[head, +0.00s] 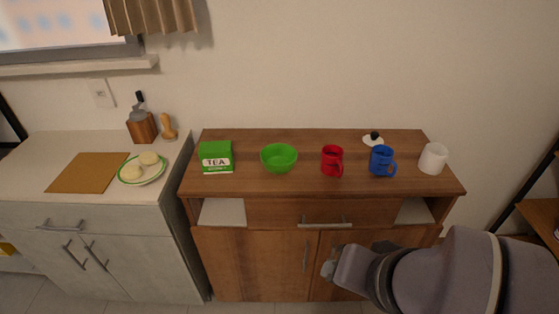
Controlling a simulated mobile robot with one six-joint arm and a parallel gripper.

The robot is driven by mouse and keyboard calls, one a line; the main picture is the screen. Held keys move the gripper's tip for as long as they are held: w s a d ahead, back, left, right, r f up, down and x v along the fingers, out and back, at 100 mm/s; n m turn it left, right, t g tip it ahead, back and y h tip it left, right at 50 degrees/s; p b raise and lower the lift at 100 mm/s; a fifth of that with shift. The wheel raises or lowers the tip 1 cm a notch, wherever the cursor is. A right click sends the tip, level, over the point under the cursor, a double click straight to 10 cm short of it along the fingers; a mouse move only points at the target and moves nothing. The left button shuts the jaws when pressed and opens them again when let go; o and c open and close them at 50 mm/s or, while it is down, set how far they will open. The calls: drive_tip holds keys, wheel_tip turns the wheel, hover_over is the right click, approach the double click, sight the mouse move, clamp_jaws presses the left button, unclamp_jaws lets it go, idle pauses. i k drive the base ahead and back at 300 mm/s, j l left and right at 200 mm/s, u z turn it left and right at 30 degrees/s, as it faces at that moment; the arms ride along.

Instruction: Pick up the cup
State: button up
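Several cup-like things stand upright on the brown wooden cabinet (245,189). A red mug (332,161) with its handle to the right is near the middle. A blue mug (380,161), also with its handle to the right, stands to its right. A plain white cup (433,158) stands near the right end. The picture does not show which one the task means. My arm reaches in from the lower right, in front of the cabinet. Its end, my gripper (331,268), appears below the cabinet top, apart from all the cups. I cannot make out its fingers.
A green bowl (279,157) and a green tea box (216,156) stand left of the red mug. A white lid with a black knob (374,139) lies behind the blue mug. The white counter (95,148) at left holds a plate of food (142,169). The cabinet's front edge is clear.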

sight(332, 155)
drive_tip(key=i+l, duration=0.1)
drive_tip(key=i, duration=0.35)
drive_tip(key=i+l, duration=0.15)
drive_tip(key=i, duration=0.3)
